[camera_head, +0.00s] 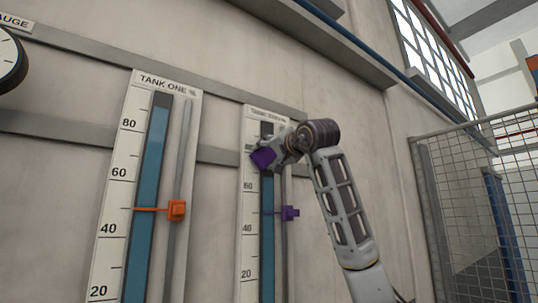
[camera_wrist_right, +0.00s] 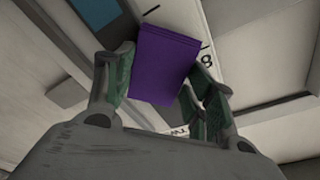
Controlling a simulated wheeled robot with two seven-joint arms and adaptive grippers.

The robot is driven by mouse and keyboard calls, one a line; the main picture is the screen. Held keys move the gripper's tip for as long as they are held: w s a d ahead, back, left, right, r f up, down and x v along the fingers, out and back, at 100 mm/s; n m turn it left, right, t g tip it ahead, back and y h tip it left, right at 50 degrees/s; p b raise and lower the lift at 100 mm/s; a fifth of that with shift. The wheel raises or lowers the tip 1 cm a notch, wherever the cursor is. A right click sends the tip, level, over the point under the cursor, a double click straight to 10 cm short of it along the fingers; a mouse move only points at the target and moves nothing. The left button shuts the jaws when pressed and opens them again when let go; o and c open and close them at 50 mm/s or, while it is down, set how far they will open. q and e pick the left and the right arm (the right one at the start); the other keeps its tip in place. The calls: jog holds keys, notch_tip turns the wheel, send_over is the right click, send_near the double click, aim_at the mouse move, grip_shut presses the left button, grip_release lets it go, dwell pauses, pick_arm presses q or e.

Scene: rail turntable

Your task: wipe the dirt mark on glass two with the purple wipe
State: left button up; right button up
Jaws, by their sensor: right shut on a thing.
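The purple wipe (camera_head: 263,158) is a small purple block held in my right gripper (camera_head: 276,153), in front of the upper part of the tank two gauge (camera_head: 248,200). In the right wrist view the wipe (camera_wrist_right: 163,65) sits between the two fingers of the right gripper (camera_wrist_right: 163,85), which are shut on it. The glass of tank two (camera_head: 267,240) is a dark tube with blue below; the gripper and wipe cover part of it. I cannot make out a dirt mark; it may be hidden. Whether the wipe touches the glass I cannot tell. My left gripper is not in view.
A purple pointer (camera_head: 289,213) sits on the slider rail right of glass two. The tank one gauge (camera_head: 117,190) with an orange pointer (camera_head: 176,210) stands to the left. A round gauge (camera_head: 10,60) is at far left. A mesh fence (camera_head: 465,200) stands at right.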

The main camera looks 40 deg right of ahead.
aim_at(276, 156)
jog(key=shift+w, duration=0.15)
jog(key=shift+d, duration=0.15)
jog(key=shift+s+d, duration=0.15)
jog(key=shift+d, duration=0.8)
jog(key=shift+s+d, duration=0.15)
jog(key=shift+d, duration=0.8)
jog(key=shift+w, duration=0.1)
jog(key=shift+a, duration=0.15)
jog(key=shift+w+a, duration=0.2)
jog(key=shift+a, duration=1.7)
jog(key=shift+s, duration=0.15)
